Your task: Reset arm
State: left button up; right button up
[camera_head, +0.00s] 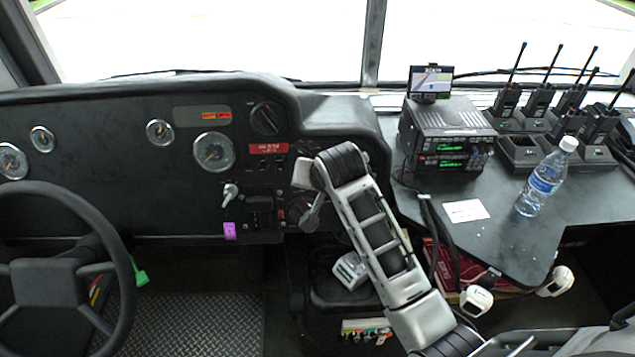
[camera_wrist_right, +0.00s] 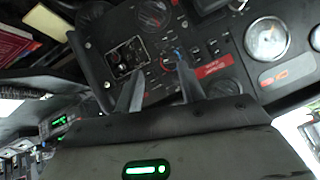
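My right arm (camera_head: 375,235) rises from the bottom right of the head view and bends down at its top in front of the dashboard (camera_head: 140,200). Its gripper is largely hidden behind the arm links there. In the right wrist view my right gripper (camera_wrist_right: 160,82) has its two fingers apart, with nothing seen between them. The fingers point toward a dashboard panel with knobs and a red label (camera_wrist_right: 212,69); I cannot tell whether they touch it. My left gripper is not in view.
A steering wheel (camera_head: 118,225) stands at left. At right, a black table (camera_head: 490,240) holds a radio unit (camera_head: 440,125), a water bottle (camera_head: 546,180) and several walkie-talkies in chargers (camera_head: 525,152). A grey boxy item (camera_head: 350,271) sits below the dashboard, beside my right arm in the picture.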

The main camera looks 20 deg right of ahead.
dwell(0.4)
jog(key=s+f+n+y, duration=0.1)
jog(key=s+f+n, duration=0.2)
jog(key=s+f, duration=0.65)
jog(key=s+f+n+t+y, duration=0.1)
jog(key=s+f+n, duration=0.1)
jog(key=s, duration=0.5)
jog(key=s+a+f+n+t+y, duration=0.1)
jog(key=s+f+n, duration=0.1)
jog(key=s, duration=0.6)
jog(key=shift+a+f+n, duration=0.3)
jog(key=shift+f+n, duration=0.1)
jog(key=shift+f, duration=0.2)
jog(key=shift+c, duration=0.3)
